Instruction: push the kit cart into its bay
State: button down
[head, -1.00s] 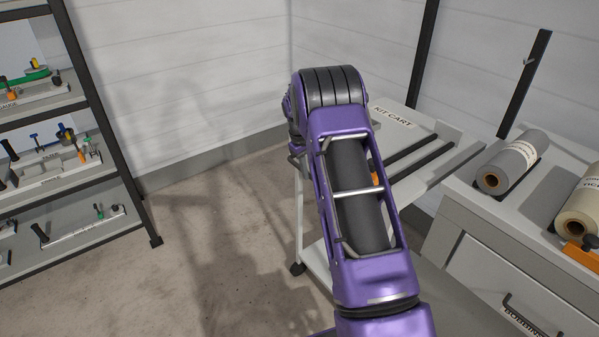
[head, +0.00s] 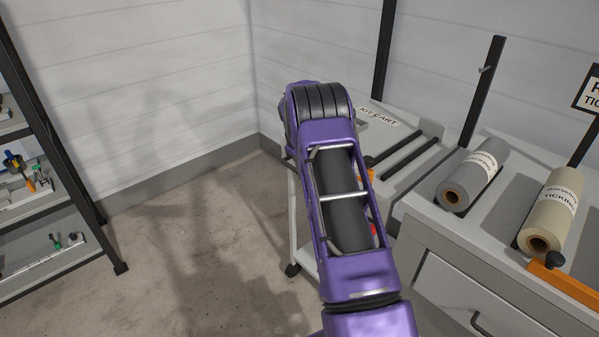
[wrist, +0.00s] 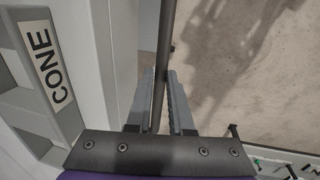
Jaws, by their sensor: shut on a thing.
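The kit cart (head: 378,117) is a pale cart with a "KIT CART" label on its top, right of centre in the head view. My arm covers much of it; a pale leg and a dark caster show at its lower left. In the wrist view my gripper (wrist: 161,88) is shut on a dark straight bar (wrist: 164,45), the cart's handle, which runs between the two grey fingers. In the head view the gripper is hidden behind my arm. I cannot make out the bay's outline.
A bench (head: 412,222) with a grey roll (head: 473,178) and a cream ticking roll (head: 552,212) stands close right of the cart. A dark-framed shelf (head: 62,165) is at left. Concrete floor (head: 190,255) is clear between. White walls meet behind.

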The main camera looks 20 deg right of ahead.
jog(key=shift+w+d+r, duration=0.1)
jog(key=shift+d+r, duration=0.05)
jog(key=shift+d, duration=0.2)
jog(key=c, duration=0.8)
grip_release()
jog(key=shift+a+r, duration=0.1)
jog(key=s+a+r+p, duration=0.1)
jog(key=a+r, duration=0.2)
jog(key=r, duration=1.3)
jog(key=shift+r+p, duration=0.35)
jog(key=shift+r, duration=0.05)
